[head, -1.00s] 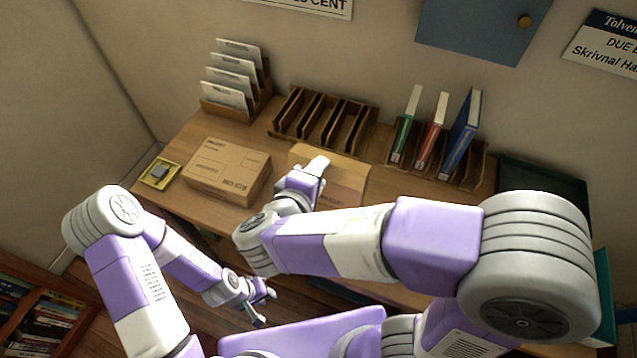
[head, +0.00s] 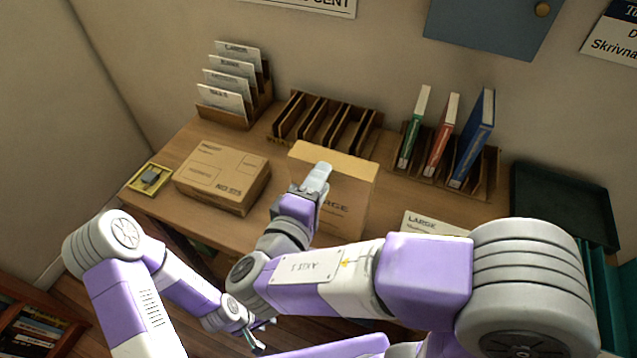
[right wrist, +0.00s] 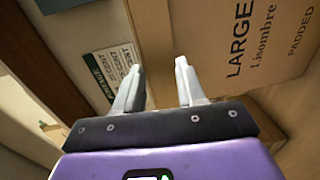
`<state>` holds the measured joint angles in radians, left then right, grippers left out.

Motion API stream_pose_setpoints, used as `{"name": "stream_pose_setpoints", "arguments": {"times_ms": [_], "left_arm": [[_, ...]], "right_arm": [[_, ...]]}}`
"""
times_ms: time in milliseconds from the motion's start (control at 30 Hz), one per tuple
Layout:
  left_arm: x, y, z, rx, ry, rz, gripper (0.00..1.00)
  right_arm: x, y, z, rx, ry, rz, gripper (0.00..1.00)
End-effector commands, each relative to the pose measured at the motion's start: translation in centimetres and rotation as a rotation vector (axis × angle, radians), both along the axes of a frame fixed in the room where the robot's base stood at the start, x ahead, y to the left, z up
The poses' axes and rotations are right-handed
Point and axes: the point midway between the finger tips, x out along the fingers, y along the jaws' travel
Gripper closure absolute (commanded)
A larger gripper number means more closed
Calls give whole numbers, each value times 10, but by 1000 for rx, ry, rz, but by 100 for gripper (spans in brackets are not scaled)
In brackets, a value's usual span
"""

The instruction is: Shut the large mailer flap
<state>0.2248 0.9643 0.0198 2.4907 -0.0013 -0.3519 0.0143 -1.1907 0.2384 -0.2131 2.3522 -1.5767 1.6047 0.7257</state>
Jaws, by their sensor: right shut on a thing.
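The large mailer (head: 350,195) is a brown cardboard packet near the desk's middle. Its face with LARGE lettering is turned toward me, and a lighter strip, perhaps the flap (head: 335,160), runs along its top. My right gripper (head: 318,178) is at the mailer's left side and hides part of its face. In the right wrist view the mailer's lettered face (right wrist: 262,45) is at the right. The right fingers (right wrist: 157,85) stand apart with a pale edge between them, which I take as the mailer. My left gripper (head: 262,335) hangs low before the desk; its jaws are unclear.
A closed brown box (head: 222,175) lies left of the mailer, beside a small yellow tray (head: 150,180). Behind stand a card rack (head: 235,85), an empty slotted rack (head: 325,122) and a book rack (head: 490,185).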

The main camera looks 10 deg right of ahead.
Motion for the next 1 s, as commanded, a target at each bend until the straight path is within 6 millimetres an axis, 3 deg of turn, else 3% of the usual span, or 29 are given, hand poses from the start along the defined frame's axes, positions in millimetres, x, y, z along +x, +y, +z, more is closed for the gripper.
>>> {"name": "stream_pose_setpoints", "arguments": {"times_ms": [167, 200, 333, 667, 1000], "left_arm": [[0, 0, 0, 0, 0, 0, 70], [0, 0, 0, 0, 0, 0, 70], [0, 0, 0, 0, 0, 0, 70], [0, 0, 1, 0, 0, 0, 70], [0, 0, 12, 0, 0, 0, 70]], "right_arm": [[0, -1, -1, -1, 6, -3, 91], [0, -1, -1, -1, 6, -3, 59], [0, -1, -1, -1, 4, -2, 39], [-2, 2, 0, 0, 1, 0, 38], [-45, 31, 7, -4, 3, 4, 38]]}}
